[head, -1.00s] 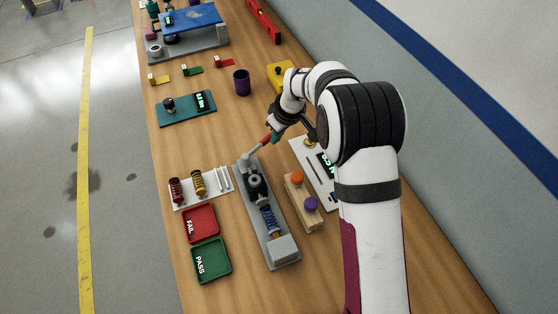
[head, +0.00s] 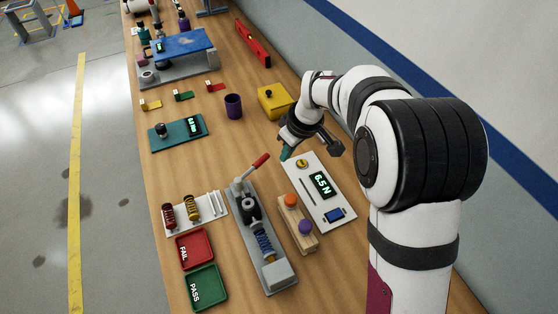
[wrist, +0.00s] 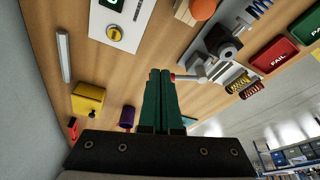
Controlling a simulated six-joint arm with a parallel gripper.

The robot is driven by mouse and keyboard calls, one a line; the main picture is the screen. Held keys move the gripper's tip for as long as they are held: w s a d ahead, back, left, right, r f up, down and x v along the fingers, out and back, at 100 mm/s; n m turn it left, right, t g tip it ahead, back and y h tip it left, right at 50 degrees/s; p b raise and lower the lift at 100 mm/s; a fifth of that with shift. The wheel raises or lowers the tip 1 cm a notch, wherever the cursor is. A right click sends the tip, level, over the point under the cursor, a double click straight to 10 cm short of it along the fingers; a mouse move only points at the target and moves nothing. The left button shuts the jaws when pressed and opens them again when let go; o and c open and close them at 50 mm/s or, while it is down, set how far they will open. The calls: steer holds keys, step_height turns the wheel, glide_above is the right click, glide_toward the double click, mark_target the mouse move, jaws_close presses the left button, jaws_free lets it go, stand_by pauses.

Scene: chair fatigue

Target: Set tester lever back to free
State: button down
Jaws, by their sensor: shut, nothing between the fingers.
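The spring tester (head: 262,238) is a long grey fixture on the bench, with a blue spring clamped along it. Its lever (head: 250,173) has a red grip and tilts up and to the right from the tester's far end. The tester also shows at the upper right of the wrist view (wrist: 212,68), with the red lever tip close beside my fingers. My gripper (head: 284,155) is over the bench to the right of the lever, apart from it in the head view. In the wrist view its green fingers (wrist: 158,90) are together and empty.
A white panel (head: 332,208) reading 6.5 N lies right of the tester. Red FAIL (head: 194,248) and green PASS (head: 204,287) trays and a spring rack (head: 208,212) lie left. A purple cup (head: 233,106) and yellow box (head: 274,101) stand beyond.

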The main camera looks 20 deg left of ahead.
steer(key=shift+v, duration=1.55)
steer(key=s+d+r+m, duration=0.6)
steer(key=s+d+m, duration=0.3)
steer(key=s+d, duration=0.4)
steer(key=s+d+m, duration=0.3)
steer(key=s+m, duration=0.2)
steer(key=s, duration=0.2)
steer(key=s+d+f+m+g+h, duration=0.1)
steer(key=s+d+m, duration=0.3)
steer(key=s, duration=0.4)
steer(key=shift+s+d+f+m+g, duration=0.15)
steer(key=shift+d+f+m+g, duration=0.15)
steer(key=shift+d+m, duration=0.1)
steer(key=c, duration=1.6)
jaws_free()
